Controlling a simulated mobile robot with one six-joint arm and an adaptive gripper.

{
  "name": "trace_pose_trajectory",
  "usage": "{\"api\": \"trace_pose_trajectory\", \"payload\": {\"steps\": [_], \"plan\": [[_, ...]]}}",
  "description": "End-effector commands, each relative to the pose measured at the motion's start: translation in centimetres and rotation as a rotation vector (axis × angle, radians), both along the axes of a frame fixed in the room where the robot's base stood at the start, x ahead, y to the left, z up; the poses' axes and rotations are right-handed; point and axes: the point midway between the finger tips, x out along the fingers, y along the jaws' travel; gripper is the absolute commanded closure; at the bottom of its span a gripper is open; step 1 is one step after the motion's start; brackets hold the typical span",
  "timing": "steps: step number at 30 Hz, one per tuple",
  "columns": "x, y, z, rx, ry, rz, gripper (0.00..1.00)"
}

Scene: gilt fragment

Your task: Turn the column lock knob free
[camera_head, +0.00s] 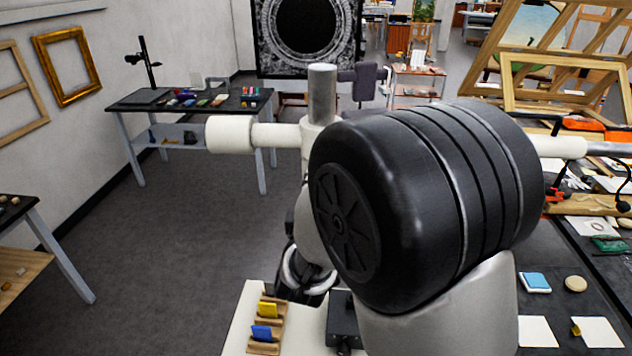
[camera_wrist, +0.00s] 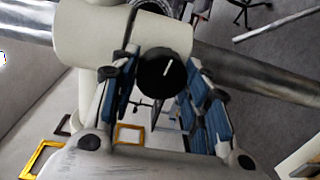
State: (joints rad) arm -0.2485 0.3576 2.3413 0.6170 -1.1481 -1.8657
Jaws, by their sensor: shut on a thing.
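The column lock knob (camera_wrist: 161,73) is a round black knob with a short white mark, seen nearly face-on in the wrist view. The mark points up and slightly right. My gripper (camera_wrist: 160,82) is shut on the knob, its blue-padded fingers at the left and right sides. Behind the knob is a cream housing (camera_wrist: 92,36), with a shiny metal tube (camera_wrist: 262,76) running out of it. In the head view, a metal column (camera_head: 322,94) stands in a cream collar with a side arm (camera_head: 229,134). The knob and my fingertips are hidden there by my arm.
A cream board (camera_head: 239,322) with blue and yellow pieces on a wooden rack lies below. A dark bench with cards (camera_head: 537,331) is at right, with wooden frames (camera_head: 560,80) behind. A dark side table (camera_head: 190,100) stands at left. The grey floor between is clear.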

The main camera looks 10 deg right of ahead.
Motion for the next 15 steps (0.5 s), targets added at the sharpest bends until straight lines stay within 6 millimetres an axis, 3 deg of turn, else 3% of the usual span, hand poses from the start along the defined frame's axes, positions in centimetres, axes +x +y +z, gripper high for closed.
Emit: {"api": "trace_pose_trajectory", "payload": {"steps": [15], "plan": [[0.02,0.03,-0.02,-0.184,0.060,0.000,0.82]]}}
